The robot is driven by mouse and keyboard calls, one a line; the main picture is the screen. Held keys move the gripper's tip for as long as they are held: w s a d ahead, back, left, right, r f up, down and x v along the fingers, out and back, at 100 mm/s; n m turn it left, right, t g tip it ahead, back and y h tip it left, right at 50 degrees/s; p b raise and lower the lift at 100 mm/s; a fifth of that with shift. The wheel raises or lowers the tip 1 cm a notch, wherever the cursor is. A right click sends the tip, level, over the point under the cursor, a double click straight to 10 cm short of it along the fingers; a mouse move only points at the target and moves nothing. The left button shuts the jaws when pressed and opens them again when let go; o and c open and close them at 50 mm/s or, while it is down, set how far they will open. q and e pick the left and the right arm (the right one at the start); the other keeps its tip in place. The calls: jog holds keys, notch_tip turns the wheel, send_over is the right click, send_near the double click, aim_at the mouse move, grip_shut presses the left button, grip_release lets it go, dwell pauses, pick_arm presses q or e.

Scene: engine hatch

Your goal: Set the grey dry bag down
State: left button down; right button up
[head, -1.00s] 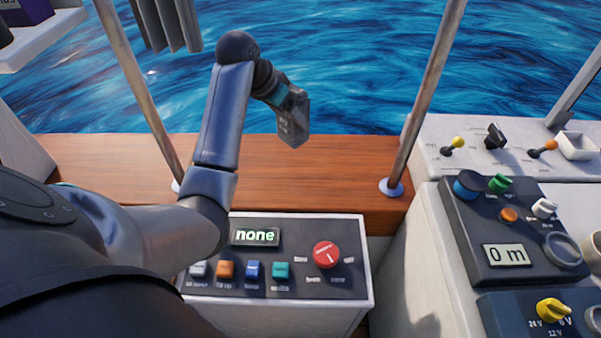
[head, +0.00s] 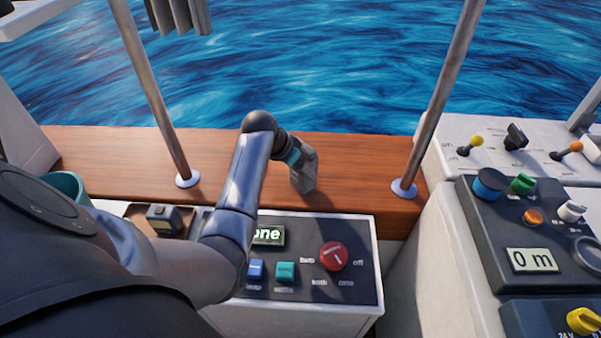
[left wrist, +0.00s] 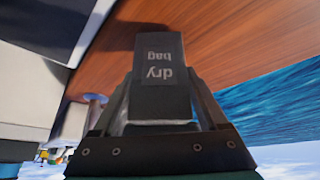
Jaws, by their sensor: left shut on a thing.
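The grey dry bag (head: 304,174) is a small dark grey block. It hangs upright below my left gripper (head: 297,160), over the wooden ledge (head: 350,160) between the two metal posts. In the left wrist view the dry bag (left wrist: 160,50) shows its "dry bag" label, and the gripper (left wrist: 160,95) is shut on it, one finger on each side. The bag's lower end is close to the wood; I cannot tell whether it touches. My right gripper is not in view.
Rusty metal posts rise from the ledge at left (head: 155,90) and right (head: 437,100). A control box with a red knob (head: 333,256) stands in front of the ledge, partly behind my arm. A white console (head: 450,150) is at right. The ledge beside the bag is clear.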

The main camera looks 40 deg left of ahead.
pick_arm(q)
jog(key=shift+f, duration=0.4)
jog(key=shift+f, duration=0.15)
grip_release()
jog(key=p+v, duration=0.4)
jog(key=v, duration=0.8)
